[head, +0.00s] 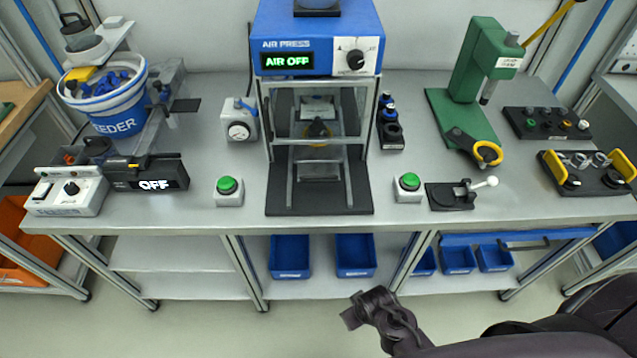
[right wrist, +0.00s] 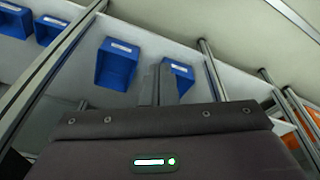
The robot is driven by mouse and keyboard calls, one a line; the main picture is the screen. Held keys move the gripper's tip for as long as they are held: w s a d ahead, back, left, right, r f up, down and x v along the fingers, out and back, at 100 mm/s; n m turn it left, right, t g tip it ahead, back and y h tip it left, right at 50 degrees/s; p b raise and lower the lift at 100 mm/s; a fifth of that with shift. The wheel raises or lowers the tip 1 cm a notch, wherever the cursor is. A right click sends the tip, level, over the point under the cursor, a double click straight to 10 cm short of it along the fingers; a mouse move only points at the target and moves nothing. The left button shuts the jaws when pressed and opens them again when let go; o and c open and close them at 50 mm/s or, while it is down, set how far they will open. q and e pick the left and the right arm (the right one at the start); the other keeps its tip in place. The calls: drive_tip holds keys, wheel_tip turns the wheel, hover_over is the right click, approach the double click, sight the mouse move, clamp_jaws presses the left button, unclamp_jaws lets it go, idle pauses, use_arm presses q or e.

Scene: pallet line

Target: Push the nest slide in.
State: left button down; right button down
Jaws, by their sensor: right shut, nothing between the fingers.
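The air press (head: 318,30) stands at the back middle of the bench, with a blue head reading AIR OFF. Inside its metal frame is a dark and yellow nest part (head: 318,131), seen partly through a clear guard and behind a crossbar. Two rails (head: 336,185) run from it toward the front of the black base, with a pale plate (head: 318,172) between them. I cannot tell exactly how far in the slide sits. My right gripper (head: 352,316) is low, in front of the bench edge and apart from the press. Its fingers (right wrist: 155,84) are shut and empty. My left gripper is not in view.
Green buttons (head: 228,186) and (head: 408,182) flank the press. A toggle clamp (head: 455,194) and green hand press (head: 470,80) are to the right. Blue bins (head: 290,257) sit on the shelf below.

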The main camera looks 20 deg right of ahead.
drive_tip(key=w+a+r+n+t+p, duration=0.1)
drive_tip(key=w+a+r+n+t, duration=0.1)
drive_tip(key=w+r+n, duration=0.45)
drive_tip(key=w+a+r+n+t, duration=0.15)
drive_tip(key=r+n, duration=0.25)
drive_tip(key=r, duration=0.6)
drive_tip(key=w+a+r+n+t+p, duration=0.1)
drive_tip(key=w+a+r+n+t, duration=0.15)
drive_tip(key=w+r+n, duration=0.4)
drive_tip(key=n+t+h+b, duration=0.1)
drive_tip(key=n+t+h, duration=0.25)
drive_tip(key=n, duration=0.95)
approach(324, 192)
drive_tip(key=x, duration=0.5)
drive_tip(key=shift+w+r, duration=0.15)
drive_tip(key=shift+r, duration=0.1)
drive_tip(key=w, duration=0.1)
drive_tip(key=w+d, duration=0.1)
drive_tip(key=w, duration=0.1)
drive_tip(key=shift+w+p, duration=0.1)
drive_tip(key=shift+p, duration=0.25)
drive_tip(key=shift+w, duration=0.4)
